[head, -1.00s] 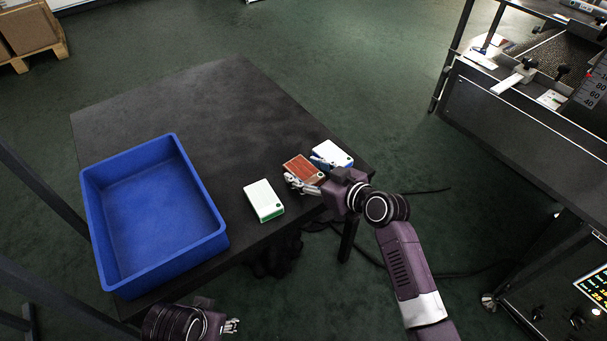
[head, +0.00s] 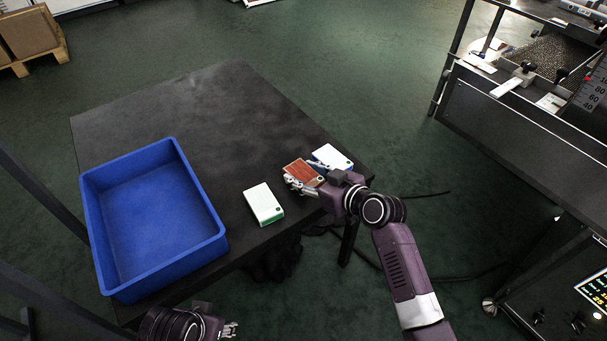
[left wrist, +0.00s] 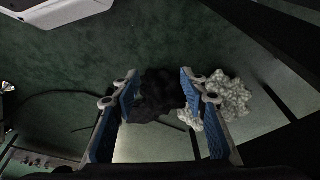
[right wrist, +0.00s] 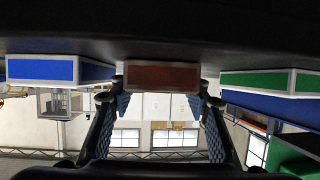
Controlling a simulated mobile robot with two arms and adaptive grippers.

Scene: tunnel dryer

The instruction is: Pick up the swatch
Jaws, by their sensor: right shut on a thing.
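A red-brown swatch block (head: 303,172) is at the right corner of the black table. My right gripper (head: 306,183) is shut on it, with the fingers along its sides. In the right wrist view the red-brown swatch (right wrist: 161,76) sits between the fingertips, close to the dark table surface; I cannot tell whether it touches the table. A blue-edged white swatch (head: 332,157) lies just behind it, and a green-edged white swatch (head: 264,203) lies to its left. My left gripper (head: 231,330) is low in the head view, off the table's front edge. Its fingers (left wrist: 155,92) are apart and empty.
A blue open bin (head: 215,246) stands empty on the left of the black table (head: 235,110). The table's back and middle are clear. A dark machine (head: 530,115) stands at the right across the green floor. A pallet with boxes (head: 28,35) is at the far left.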

